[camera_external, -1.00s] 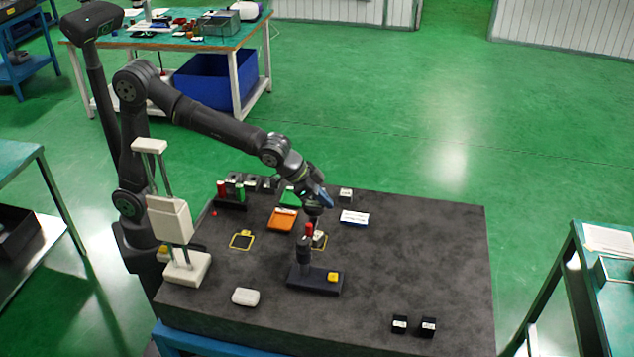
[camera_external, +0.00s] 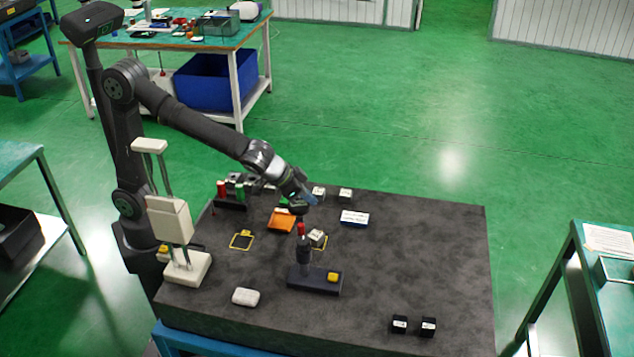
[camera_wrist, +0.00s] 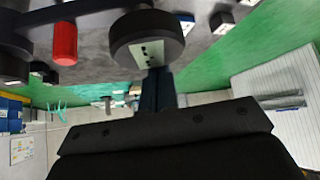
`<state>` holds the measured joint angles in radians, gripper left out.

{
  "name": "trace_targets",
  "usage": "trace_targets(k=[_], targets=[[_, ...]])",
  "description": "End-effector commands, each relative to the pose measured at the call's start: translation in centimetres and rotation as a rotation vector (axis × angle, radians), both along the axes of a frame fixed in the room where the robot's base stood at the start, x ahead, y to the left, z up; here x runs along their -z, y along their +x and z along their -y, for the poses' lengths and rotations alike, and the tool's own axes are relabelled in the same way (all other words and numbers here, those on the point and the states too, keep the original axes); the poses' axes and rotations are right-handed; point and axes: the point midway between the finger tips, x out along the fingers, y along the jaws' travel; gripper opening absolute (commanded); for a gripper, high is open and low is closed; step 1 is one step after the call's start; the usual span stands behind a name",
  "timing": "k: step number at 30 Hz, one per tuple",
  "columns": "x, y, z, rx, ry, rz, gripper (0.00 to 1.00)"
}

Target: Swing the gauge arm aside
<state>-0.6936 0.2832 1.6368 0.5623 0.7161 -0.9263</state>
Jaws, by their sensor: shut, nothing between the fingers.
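The gauge stand has a black base (camera_external: 310,287) with a yellow block (camera_external: 333,277) on it and a dark upright post (camera_external: 304,257). A red grip (camera_external: 300,229) shows at the top of the post; it is a red cylinder (camera_wrist: 65,42) at the upper left of the wrist view. A black round gauge head (camera_wrist: 147,38) shows ahead of my fingers in the wrist view. My gripper (camera_external: 308,202) is shut and empty, above and behind the post in the external view. Its fingers (camera_wrist: 157,88) overlap the gauge head; I cannot tell whether they touch.
An orange tray (camera_external: 282,220), a white-and-blue card (camera_external: 355,217) and a white height gauge (camera_external: 186,268) stand around. The slab's right side (camera_external: 430,260) is mostly clear.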

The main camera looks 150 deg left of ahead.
Motion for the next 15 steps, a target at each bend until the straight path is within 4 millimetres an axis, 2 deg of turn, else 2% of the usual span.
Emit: trace_targets(k=[15], targets=[[0.1,-2.6,6.5,-0.467,0.0,-0.001,0.0]])
